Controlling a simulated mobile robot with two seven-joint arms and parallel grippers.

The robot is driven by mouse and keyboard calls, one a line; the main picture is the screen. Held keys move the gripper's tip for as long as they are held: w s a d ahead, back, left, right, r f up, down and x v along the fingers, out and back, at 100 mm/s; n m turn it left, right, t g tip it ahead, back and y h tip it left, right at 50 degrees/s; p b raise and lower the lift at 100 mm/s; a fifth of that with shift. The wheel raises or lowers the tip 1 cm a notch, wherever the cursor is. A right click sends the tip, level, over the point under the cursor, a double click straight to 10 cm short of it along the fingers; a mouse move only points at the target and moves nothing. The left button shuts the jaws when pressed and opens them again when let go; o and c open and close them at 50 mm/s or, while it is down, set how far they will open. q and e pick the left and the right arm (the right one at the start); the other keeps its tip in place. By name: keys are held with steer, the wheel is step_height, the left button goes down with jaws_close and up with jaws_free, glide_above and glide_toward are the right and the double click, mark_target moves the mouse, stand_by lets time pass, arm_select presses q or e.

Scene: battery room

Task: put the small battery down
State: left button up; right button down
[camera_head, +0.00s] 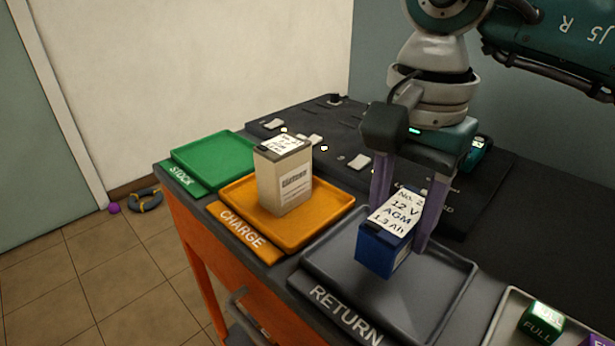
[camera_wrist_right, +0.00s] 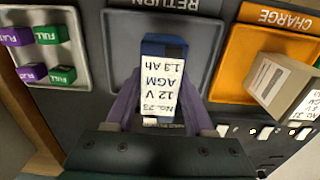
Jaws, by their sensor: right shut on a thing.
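A small blue battery (camera_head: 375,250) with a white label reading "12 V AGM 1.3 Ah" is upright over the grey RETURN tray (camera_head: 440,306). I cannot tell whether its base touches the tray. My right gripper (camera_head: 408,210) is shut on it from above, with a purple finger on each side. In the right wrist view the battery (camera_wrist_right: 163,50) sits between the two fingers, over the RETURN tray (camera_wrist_right: 203,40). A larger beige battery (camera_head: 290,185) stands upright on the orange CHARGE tray (camera_head: 328,206). My left gripper is not in view.
A green STOCK tray (camera_head: 215,160) at the left is empty. A pale tray (camera_head: 500,335) at the right front holds green FULL blocks (camera_head: 541,318) and purple ones. A dark panel (camera_head: 345,130) with small tags lies behind the trays.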

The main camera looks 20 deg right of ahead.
mark_target(402, 212)
steer(key=shift+f, duration=1.85)
steer(key=shift+f, duration=0.15)
steer(key=shift+c, duration=1.3)
jaws_free()
step_height(402, 212, up, 12)
steer(key=shift+r, duration=0.15)
